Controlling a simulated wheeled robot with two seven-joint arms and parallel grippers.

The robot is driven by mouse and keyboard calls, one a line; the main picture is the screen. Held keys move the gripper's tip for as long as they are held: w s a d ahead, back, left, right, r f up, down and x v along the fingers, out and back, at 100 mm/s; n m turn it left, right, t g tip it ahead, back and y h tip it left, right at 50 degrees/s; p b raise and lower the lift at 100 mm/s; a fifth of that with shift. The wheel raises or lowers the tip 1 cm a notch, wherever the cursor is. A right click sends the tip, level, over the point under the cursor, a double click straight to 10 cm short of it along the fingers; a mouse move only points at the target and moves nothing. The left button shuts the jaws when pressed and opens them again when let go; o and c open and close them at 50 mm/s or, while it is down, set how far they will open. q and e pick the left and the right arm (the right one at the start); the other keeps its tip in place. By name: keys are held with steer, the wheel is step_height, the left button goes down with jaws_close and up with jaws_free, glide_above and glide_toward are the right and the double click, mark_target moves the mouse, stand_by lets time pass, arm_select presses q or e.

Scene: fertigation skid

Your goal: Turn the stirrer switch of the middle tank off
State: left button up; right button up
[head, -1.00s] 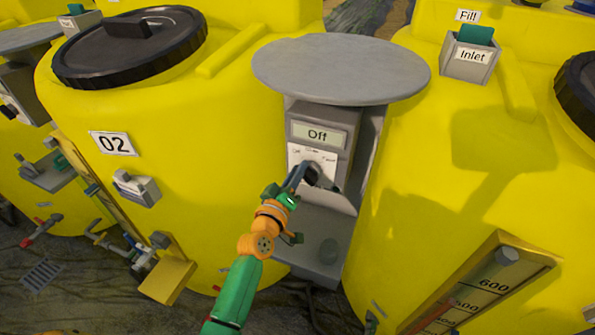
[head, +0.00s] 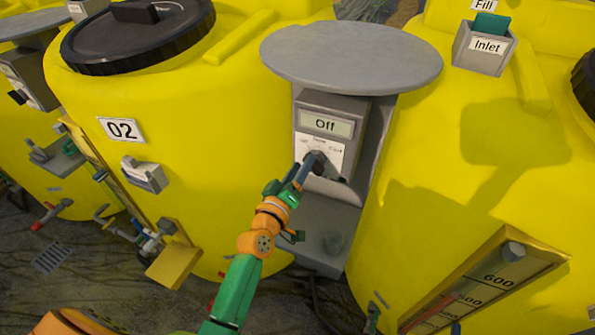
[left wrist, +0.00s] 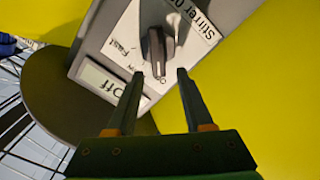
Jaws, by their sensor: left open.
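The stirrer box (head: 318,200) stands beside the yellow tank marked 02 (head: 122,130), under a round grey cover. Its display (head: 326,124) reads "Off". Its dark rotary knob (head: 318,160) is partly hidden by my gripper in the head view. In the left wrist view the knob (left wrist: 157,50) shows whole on a white dial plate with a label starting "Stirrer"; the rest of the label is cut off. My left gripper (head: 302,172) is at the dial, and its two open fingers (left wrist: 160,75) point at the knob with nothing between them. My right gripper is not in view.
The round grey cover (head: 350,55) juts out above the box. Another yellow tank (head: 470,190) stands close on the right, with a level gauge (head: 480,290) and an inlet box (head: 484,48). Valves and pipes (head: 140,235) stick out at the lower left.

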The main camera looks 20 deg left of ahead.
arm_select(q)
steer(key=s, duration=0.4)
steer(key=shift+s+a, duration=0.1)
steer(key=shift+s, duration=0.3)
